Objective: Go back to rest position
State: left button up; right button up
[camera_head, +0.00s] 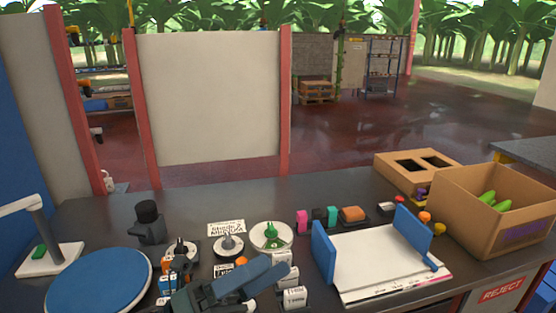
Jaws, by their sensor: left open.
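My left gripper (270,271) is at the bottom centre, low over the near part of the dark table (350,193). Orange and dark parts (176,266) show just behind the gripper. My right gripper is not in view.
A blue round disc (100,283) lies at left, beside a white stand (50,260). A white board with blue side walls (375,260) is right of centre. A cardboard box (470,225) with green produce stands at right. A dark knob-topped device (149,223) stands behind the gripper.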

pick_arm(q)
jog(key=w+a+f+n+t+y, duration=0.2)
jog(key=a+f+n+t+y, duration=0.35)
jog(key=n, duration=0.75)
jog(key=w+a+f+n+t+y, duration=0.2)
jog(key=f+n+t+y, duration=0.4)
jog(key=f+n+y, duration=0.45)
jog(key=s+a+f+n+g+y, duration=0.1)
jog(key=s+f+n+g, duration=0.1)
jog(key=s+f+n, duration=0.2)
jog(key=s+a+f+n+g+y, duration=0.1)
jog(key=s+a+f+n+g, duration=0.1)
jog(key=f, duration=0.7)
jog(key=s+a+f+n+g+y+b, duration=0.1)
jog(key=s+f+n+g, duration=0.2)
jog(key=s+f+n, duration=0.2)
jog(key=shift+s+a+f+n+y, duration=0.3)
jog(key=shift+f+n+y, duration=0.1)
jog(key=shift+f+n, duration=0.45)
